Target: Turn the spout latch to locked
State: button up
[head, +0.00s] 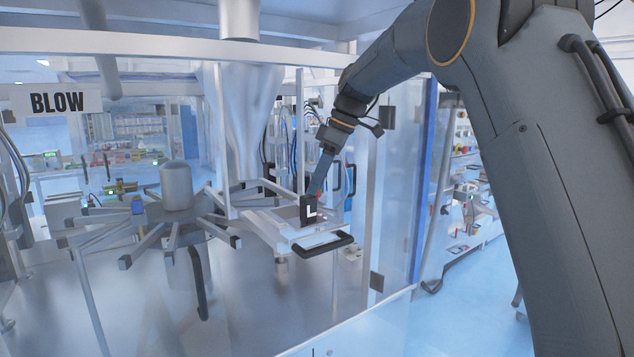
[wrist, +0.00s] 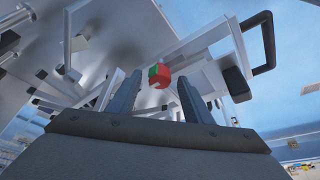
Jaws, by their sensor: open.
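A small red and green piece (wrist: 159,77), which looks like the spout latch, shows between my fingertips in the wrist view. Whether the fingers touch it cannot be told. My gripper (wrist: 159,82) is open, with one finger on each side of that piece. In the head view my gripper (head: 317,186) reaches down to a black block with a white L-shaped mark (head: 308,209) on a pale tray-like plate. The latch is mostly hidden there; which way it is turned cannot be told.
A steel funnel (head: 243,120) stands left of my gripper. A hub with several radial arms (head: 176,188) lies farther left. A black handle (head: 323,245) sticks out at the plate's front. A clear panel and blue-edged post (head: 423,180) stand to the right.

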jog(key=c, duration=1.1)
jog(key=shift+o, duration=0.2)
jog(key=shift+m, duration=0.3)
jog(key=m+t+b, duration=0.1)
jog(key=m, duration=0.2)
jog(key=shift+s+a+t, duration=0.1)
jog(key=shift+t, duration=0.2)
jog(key=m, duration=0.2)
jog(key=m+t+h, duration=0.1)
jog(key=m, duration=0.2)
jog(key=shift+s+a+r+h, duration=0.1)
jog(key=shift+s+r+h, duration=0.05)
jog(key=shift+h, duration=0.15)
jog(key=m, duration=0.2)
jog(key=m+t+h+p, duration=0.1)
jog(key=m, duration=0.1)
jog(key=shift+a+h, duration=0.15)
jog(key=shift+h, duration=0.15)
jog(key=m+h+p, duration=0.1)
jog(key=m+h, duration=0.1)
jog(key=m, duration=0.3)
jog(key=shift+a, duration=0.1)
jog(key=shift+m, duration=0.3)
